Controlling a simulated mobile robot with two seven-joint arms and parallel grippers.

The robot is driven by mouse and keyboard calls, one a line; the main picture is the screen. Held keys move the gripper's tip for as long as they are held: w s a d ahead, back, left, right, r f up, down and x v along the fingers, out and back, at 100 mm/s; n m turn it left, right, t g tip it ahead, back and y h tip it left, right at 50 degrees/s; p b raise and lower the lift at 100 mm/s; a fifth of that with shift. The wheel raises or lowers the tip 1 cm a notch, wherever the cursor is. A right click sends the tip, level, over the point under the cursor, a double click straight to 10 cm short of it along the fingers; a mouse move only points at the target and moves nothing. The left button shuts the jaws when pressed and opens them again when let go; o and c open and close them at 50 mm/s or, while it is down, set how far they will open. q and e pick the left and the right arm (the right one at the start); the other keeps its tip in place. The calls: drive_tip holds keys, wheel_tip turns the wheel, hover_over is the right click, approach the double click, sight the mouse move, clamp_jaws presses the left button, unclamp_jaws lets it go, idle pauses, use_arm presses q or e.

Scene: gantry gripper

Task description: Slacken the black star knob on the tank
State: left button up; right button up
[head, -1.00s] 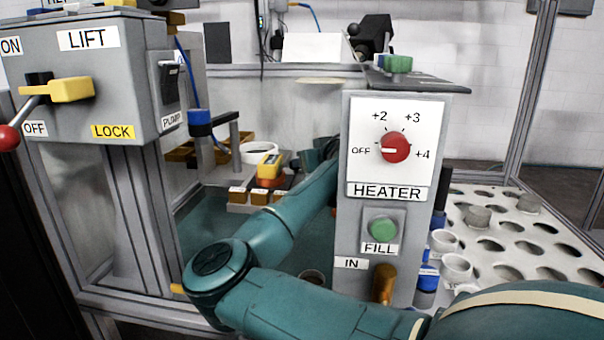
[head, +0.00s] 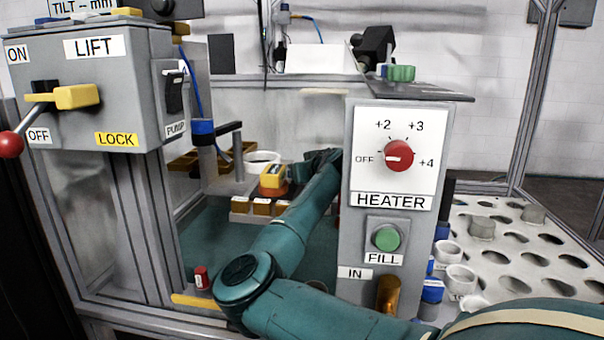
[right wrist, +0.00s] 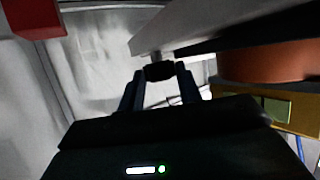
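A black knob (right wrist: 160,71) hangs on a short shaft under a grey slab (right wrist: 215,27) in the right wrist view. Its lobes are too dark to make out. My right gripper (right wrist: 160,78) is open, with one finger on each side of the knob and its tips level with it. Narrow gaps seem to show on both sides. In the head view my right arm reaches behind the heater panel, and the dark right gripper (head: 319,160) is partly hidden at the panel's left edge. The knob cannot be made out there. My left gripper is not in view.
The heater panel (head: 356,235) stands close to my right forearm. The lift box (head: 85,110) with its lever is at the left. A yellow device (head: 272,177) and a small red-topped item (head: 201,277) sit near the arm. A perforated rack (head: 515,240) is at the right.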

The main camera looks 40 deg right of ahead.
drive_tip(key=c, duration=0.4)
drive_tip(key=shift+d+f+b, duration=0.1)
drive_tip(key=shift+f+b, duration=0.1)
drive_tip(key=shift+b, duration=0.45)
drive_tip(key=n+y+b, duration=0.1)
drive_tip(key=y+b, duration=0.1)
drive_tip(key=b, duration=0.1)
drive_tip(key=shift+d+f+n, duration=0.1)
drive_tip(key=shift+d+n, duration=0.05)
drive_tip(key=shift+n, duration=0.25)
drive_tip(key=n+y, duration=0.2)
drive_tip(key=shift+d+r+t+y, duration=0.15)
drive_tip(key=shift+r+t+y, duration=0.15)
drive_tip(key=shift+r, duration=0.05)
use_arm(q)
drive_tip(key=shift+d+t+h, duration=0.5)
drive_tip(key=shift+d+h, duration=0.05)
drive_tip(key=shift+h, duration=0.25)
use_arm(e)
drive_tip(key=shift+n+y, duration=0.6)
drive_tip(key=shift+f, duration=0.1)
drive_tip(key=o, duration=0.7)
